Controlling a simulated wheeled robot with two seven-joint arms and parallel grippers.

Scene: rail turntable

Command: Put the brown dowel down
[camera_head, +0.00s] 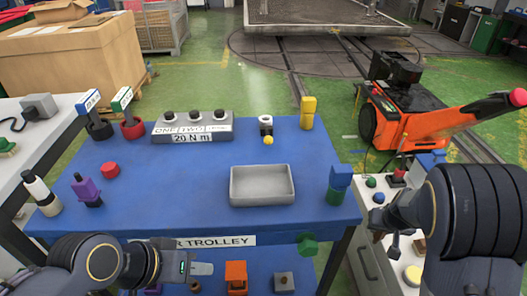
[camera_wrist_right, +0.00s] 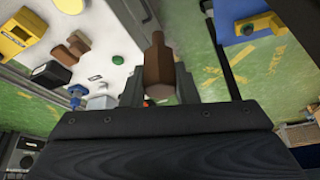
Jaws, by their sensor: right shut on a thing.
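The brown dowel (camera_wrist_right: 158,68) stands out from between the fingers of my right gripper (camera_wrist_right: 160,90) in the right wrist view. In the head view, my right arm reaches over the white cabinet at the right, and I cannot make out the dowel clearly. My left gripper (camera_head: 203,269) is low at the blue trolley's front edge, seen from the side; its finger gap cannot be judged.
The blue trolley top (camera_head: 200,185) holds an empty grey tray (camera_head: 262,204), a grey torque block (camera_head: 192,138), a yellow block (camera_head: 307,113) and a blue-green stack (camera_head: 338,184). The white cabinet (camera_head: 372,255) carries several small parts. An orange machine (camera_head: 405,125) stands behind it.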

